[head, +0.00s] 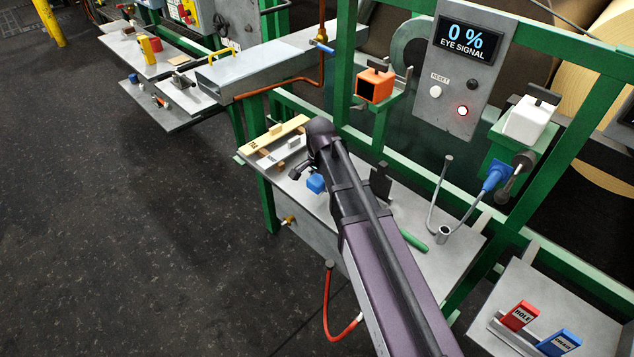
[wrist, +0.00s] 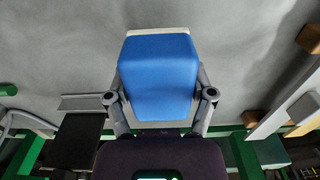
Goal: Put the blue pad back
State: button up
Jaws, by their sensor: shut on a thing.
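The blue pad (head: 316,184) is a small blue block with a pale edge. It fills the middle of the wrist view (wrist: 158,78), between the two fingers of my gripper (wrist: 160,97). My gripper (head: 305,172) is shut on the pad and holds it over the grey bench at the far end of my arm. The arm hides part of the gripper and much of the bench in the head view. I cannot tell how far the pad is from the bench top.
The grey bench (head: 408,205) carries a wooden strip with small blocks (head: 275,135), a green rod (head: 413,240) and a dark upright plate (head: 380,182). An orange box (head: 375,86), a 0 % panel (head: 460,65) and green frame posts stand behind. Red and blue labelled blocks (head: 520,315) sit front right.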

aim_at(317, 177)
jog(key=shift+w+a+f, duration=0.1)
jog(key=shift+w+a, duration=0.1)
jog(key=shift+w, duration=0.5)
jog(key=shift+w+a+f, duration=0.1)
jog(key=shift+w+a, duration=0.05)
jog(key=shift+w, duration=0.55)
jog(key=shift+w, duration=0.1)
jog(key=shift+w+a, duration=0.1)
jog(key=shift+w, duration=0.15)
jog(key=shift+w+f+b, duration=0.3)
jog(key=shift+f+b, duration=0.6)
jog(key=shift+b, duration=0.1)
jog(key=shift+f+b, duration=0.9)
jog(key=shift+f, duration=0.15)
jog(key=o, duration=1)
jog(key=shift+c, duration=0.2)
jog(key=shift+r, duration=0.2)
